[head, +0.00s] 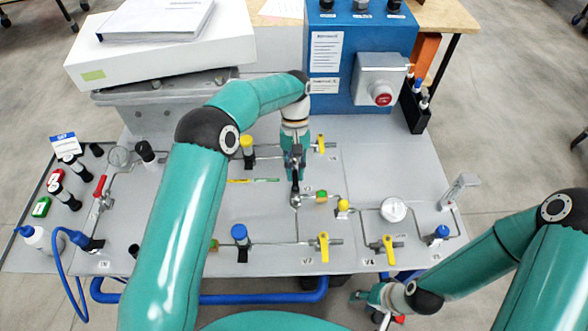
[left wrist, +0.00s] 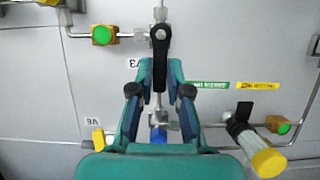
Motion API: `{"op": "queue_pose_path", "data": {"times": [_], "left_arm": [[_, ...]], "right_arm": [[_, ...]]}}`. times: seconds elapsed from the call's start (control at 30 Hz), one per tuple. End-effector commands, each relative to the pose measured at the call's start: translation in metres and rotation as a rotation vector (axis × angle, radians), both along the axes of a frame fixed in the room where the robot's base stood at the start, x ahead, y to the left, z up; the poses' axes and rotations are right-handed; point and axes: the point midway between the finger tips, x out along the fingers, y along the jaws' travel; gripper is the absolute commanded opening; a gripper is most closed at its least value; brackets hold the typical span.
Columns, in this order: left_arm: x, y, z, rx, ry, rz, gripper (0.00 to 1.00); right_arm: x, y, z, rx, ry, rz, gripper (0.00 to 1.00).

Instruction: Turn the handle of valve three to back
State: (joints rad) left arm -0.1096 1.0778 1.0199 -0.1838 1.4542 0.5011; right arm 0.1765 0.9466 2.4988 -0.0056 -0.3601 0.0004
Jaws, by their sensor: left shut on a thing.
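Valve three's black handle (left wrist: 160,60) runs from its pivot toward the palm in the left wrist view, beside the upside-down V3 label (left wrist: 132,63). In the head view the handle (head: 295,187) points from its pivot toward the back of the panel. My left gripper (left wrist: 160,92) has its two fingers on either side of the handle's free end and is shut on it. In the head view the left gripper (head: 295,172) reaches down over the valve and partly hides the handle. My right gripper (head: 368,299) is low in front of the panel, small and partly hidden.
Yellow-handled valves (head: 323,247) (head: 388,248) stand along the front, another (head: 320,143) behind. A gauge (head: 393,209) is at right, a blue-capped fitting (head: 240,233) left of centre. A blue box (head: 358,30) with a red button stands at the back.

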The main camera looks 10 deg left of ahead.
Motion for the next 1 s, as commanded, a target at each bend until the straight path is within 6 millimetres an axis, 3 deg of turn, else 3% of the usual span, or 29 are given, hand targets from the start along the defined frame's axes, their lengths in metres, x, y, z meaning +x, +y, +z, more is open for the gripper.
{"op": "queue_pose_path", "data": {"times": [0.03,0.17,0.57,1.0], "left_arm": [[-0.002,-0.002,-0.001,-0.002,0.007,-0.003,0.20],[-0.002,-0.001,-0.001,-0.002,0.006,-0.002,0.41],[0.002,0.000,0.004,-0.001,0.000,0.000,0.42],[0.023,0.005,0.053,-0.001,0.002,0.000,0.42]], "right_arm": [[0.000,0.000,0.000,0.000,0.000,0.000,0.40],[0.000,0.000,0.000,0.000,0.000,0.000,0.40],[0.000,0.000,0.001,0.000,0.000,0.000,0.40],[0.000,0.000,0.000,0.000,0.000,0.000,0.40]]}}
